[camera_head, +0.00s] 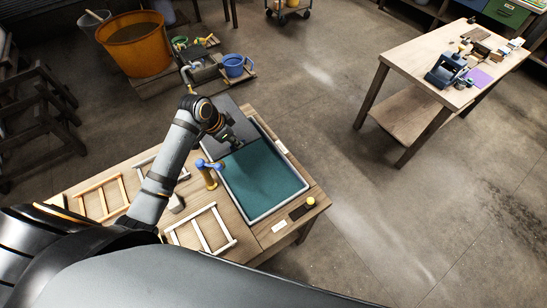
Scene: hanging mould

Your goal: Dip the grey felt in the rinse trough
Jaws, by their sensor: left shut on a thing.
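The rinse trough appears to be the grey-rimmed rectangular basin (291,209) of teal liquid on the near wooden table. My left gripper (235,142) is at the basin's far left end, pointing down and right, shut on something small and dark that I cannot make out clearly. A flat dark grey sheet or panel (241,123) lies behind and beside the gripper at the basin's far end. I cannot tell whether it is the grey felt or whether the gripper holds it. My right gripper is not in view.
Wooden frames (201,230) lie on the table's left part. An orange tub (136,46) and a blue bucket (234,65) stand behind. A second table (409,58) is at right; open floor lies between.

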